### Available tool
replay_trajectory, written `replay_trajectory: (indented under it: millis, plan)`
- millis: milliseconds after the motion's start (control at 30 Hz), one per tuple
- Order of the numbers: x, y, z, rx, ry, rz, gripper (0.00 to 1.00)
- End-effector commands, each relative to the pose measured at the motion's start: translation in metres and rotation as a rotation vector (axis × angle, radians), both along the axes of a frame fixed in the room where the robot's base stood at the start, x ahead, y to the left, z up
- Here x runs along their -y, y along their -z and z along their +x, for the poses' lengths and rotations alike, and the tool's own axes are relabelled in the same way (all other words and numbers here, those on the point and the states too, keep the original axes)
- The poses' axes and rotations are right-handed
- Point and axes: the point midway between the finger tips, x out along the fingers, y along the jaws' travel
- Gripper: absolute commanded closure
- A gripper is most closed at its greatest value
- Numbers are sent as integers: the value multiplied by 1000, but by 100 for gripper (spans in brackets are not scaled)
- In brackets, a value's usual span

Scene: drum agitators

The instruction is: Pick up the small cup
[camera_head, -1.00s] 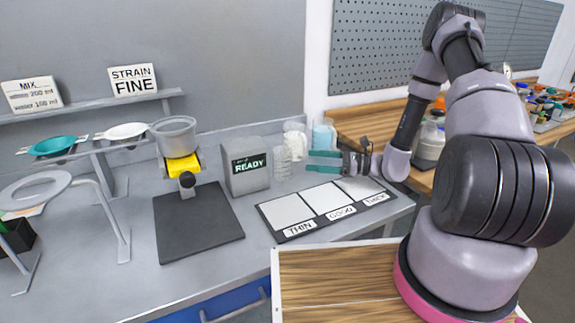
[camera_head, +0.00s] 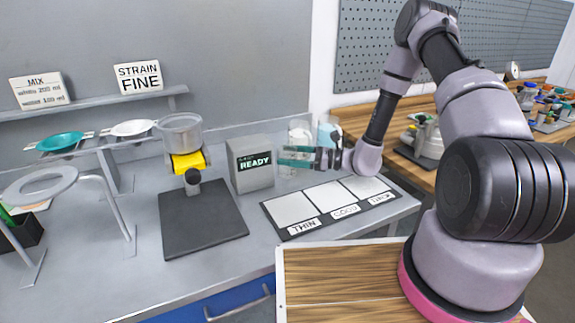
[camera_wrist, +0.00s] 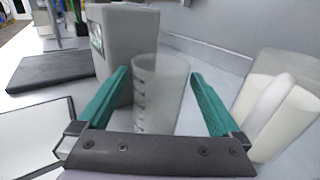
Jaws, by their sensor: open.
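The small cup (camera_wrist: 158,100) is clear, with graduation marks down its side. In the wrist view it stands upright on the bench beside the grey box. My gripper (camera_wrist: 160,75) is open, with one teal finger on each side of the cup and visible gaps on both sides. In the head view my gripper (camera_head: 297,157) is low over the bench, just right of the READY box, and largely hides the cup.
The grey READY box (camera_head: 250,165) stands close to the left of the cup. A pale handled jug (camera_wrist: 275,110) is close on the right. The THIN/GOOD/THICK board (camera_head: 330,207) lies in front. A dark pad (camera_head: 202,222) lies at left.

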Motion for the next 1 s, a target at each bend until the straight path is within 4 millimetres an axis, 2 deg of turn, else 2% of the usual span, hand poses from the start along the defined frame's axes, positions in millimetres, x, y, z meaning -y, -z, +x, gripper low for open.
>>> replay_trajectory:
  millis: [33,167,200,233,467,633,767,1000]
  plan:
    - [0,0,0,0,0,0,4]
    - [0,0,0,0,0,0,54]
    - [0,0,0,0,0,0,69]
    - [0,0,0,0,0,0,77]
    - [0,0,0,0,0,0,78]
    - [0,-10,0,3,0,-1,78]
    - [0,-30,0,3,0,-1,78]
    - [0,-77,0,4,0,-1,78]
